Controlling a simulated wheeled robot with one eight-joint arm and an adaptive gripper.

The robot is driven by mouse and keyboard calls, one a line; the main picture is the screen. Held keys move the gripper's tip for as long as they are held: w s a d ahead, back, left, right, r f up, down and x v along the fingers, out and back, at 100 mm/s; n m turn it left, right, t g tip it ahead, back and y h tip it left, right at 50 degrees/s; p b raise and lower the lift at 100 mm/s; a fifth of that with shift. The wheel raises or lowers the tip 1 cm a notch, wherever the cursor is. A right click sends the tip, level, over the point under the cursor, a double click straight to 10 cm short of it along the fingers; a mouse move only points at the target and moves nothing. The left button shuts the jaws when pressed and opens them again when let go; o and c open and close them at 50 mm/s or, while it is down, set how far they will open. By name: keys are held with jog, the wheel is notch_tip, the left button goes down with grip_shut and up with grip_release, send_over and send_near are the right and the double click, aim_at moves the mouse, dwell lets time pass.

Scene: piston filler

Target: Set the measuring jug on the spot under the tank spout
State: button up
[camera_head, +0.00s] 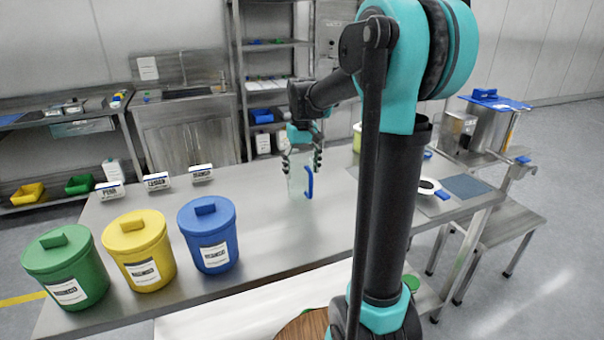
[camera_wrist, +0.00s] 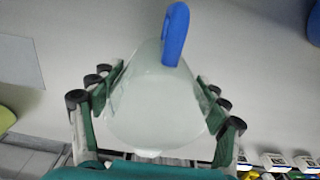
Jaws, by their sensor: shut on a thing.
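The measuring jug (camera_head: 297,184) is clear and pale with a blue handle on its right side. My gripper (camera_head: 302,163) is above the steel table and shut on the jug's upper part from both sides. The jug looks upright; I cannot tell whether its base touches the table. In the wrist view the jug (camera_wrist: 150,105) fills the space between the fingers of my gripper (camera_wrist: 158,98), with the blue handle at the top. The steel tank (camera_head: 487,130) with a blue lid stands at the right. Its spout (camera_head: 515,172) has a blue tap. The spot under it is not clearly visible.
Green (camera_head: 66,268), yellow (camera_head: 140,252) and blue (camera_head: 208,236) lidded bins stand at the table's front left. Small label signs (camera_head: 156,181) stand behind them. A white round item (camera_head: 430,187) and a blue-grey mat (camera_head: 466,187) lie at the right. My arm hides part of the table.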

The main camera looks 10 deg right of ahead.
jog(key=shift+f, duration=0.7)
jog(key=shift+f, duration=0.15)
jog(key=o, duration=1.2)
jog(key=shift+o, duration=0.2)
